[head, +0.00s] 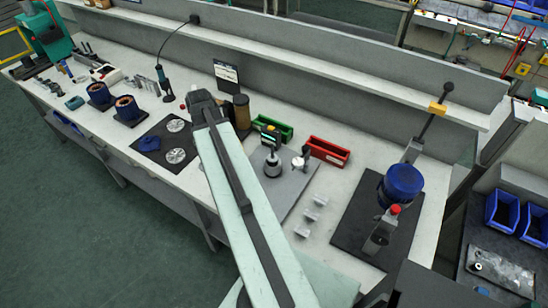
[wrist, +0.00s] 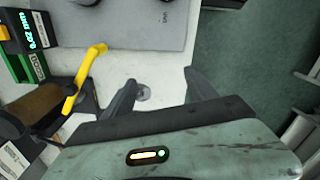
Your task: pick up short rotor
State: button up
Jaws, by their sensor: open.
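My gripper (wrist: 160,80) is open in the wrist view, with its two dark fingers apart over the white bench top. A small round grey metallic thing (wrist: 143,92) shows between the fingers, close to the left one. It may be the short rotor seen end-on, but I cannot tell for sure. Nothing is visibly gripped. In the head view my arm crosses the middle of the bench, its end (head: 204,104) beside a brown cylinder. The fingertips and the spot under them are hidden there. I cannot pick out the short rotor in the head view.
The brown cylinder (head: 241,112), a green bin (head: 284,133) and a red bin (head: 328,152) stand behind. A grey plate (head: 283,192) carries gauges. A black mat (head: 146,158) holds silver discs. In the wrist view a yellow curved piece (wrist: 84,75) is left of the fingers.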

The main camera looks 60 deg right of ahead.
jog(key=n, duration=0.2)
send_over(273, 156)
jog(key=shift+w+r, duration=0.2)
jog(key=shift+r, duration=0.2)
jog(key=f+b, duration=0.7)
jog(key=f, duration=0.1)
jog(key=shift+d+b, duration=0.2)
jog(key=shift+b, duration=0.1)
jog(key=shift+r, duration=0.1)
jog(key=shift+c, duration=0.4)
grip_shut()
